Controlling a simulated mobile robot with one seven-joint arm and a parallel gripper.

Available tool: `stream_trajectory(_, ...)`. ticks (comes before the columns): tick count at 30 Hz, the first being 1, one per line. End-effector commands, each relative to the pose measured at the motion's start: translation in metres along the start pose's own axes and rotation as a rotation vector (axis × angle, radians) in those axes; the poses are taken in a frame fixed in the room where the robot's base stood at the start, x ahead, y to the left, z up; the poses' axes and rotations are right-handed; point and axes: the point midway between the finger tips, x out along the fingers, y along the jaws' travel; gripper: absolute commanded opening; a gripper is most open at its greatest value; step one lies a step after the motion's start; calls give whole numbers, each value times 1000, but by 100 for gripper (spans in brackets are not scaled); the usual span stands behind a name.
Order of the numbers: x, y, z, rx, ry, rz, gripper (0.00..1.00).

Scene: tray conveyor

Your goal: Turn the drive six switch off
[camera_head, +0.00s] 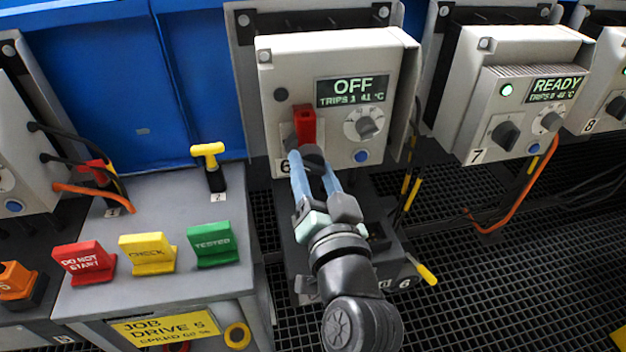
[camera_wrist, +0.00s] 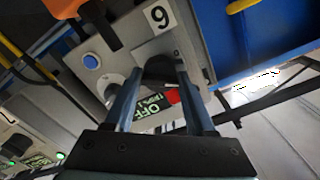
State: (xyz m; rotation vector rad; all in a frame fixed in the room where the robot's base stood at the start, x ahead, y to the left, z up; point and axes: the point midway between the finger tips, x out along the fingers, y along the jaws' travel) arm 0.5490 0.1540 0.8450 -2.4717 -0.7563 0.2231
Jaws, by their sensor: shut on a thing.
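The drive six box (camera_head: 338,55) is pale grey and its display (camera_head: 352,90) reads OFF, with smaller text below. Its dark switch (camera_head: 313,152) is at the lower left of the box's face, beside the label 6. My gripper (camera_head: 312,160) is shut on this switch, with a blue finger on either side. A red piece (camera_head: 304,124) stands just above the switch. In the wrist view the box is upside down, and the dark switch (camera_wrist: 160,69) lies between the finger ends. The switch's exact angle is partly hidden by the fingers.
Drive seven (camera_head: 520,60) at right reads READY. A grey bench (camera_head: 150,210) at left carries red (camera_head: 84,262), yellow (camera_head: 147,253) and green (camera_head: 213,245) tags. A yellow-handled key (camera_head: 208,152) stands there. An orange cable (camera_head: 500,222) hangs at right above the grating.

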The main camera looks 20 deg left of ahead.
Motion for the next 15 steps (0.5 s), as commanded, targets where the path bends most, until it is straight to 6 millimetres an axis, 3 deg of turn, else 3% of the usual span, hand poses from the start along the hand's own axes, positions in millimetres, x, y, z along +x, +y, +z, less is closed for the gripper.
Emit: stream_trajectory(15,0,2,2,-430,-1,2,0)
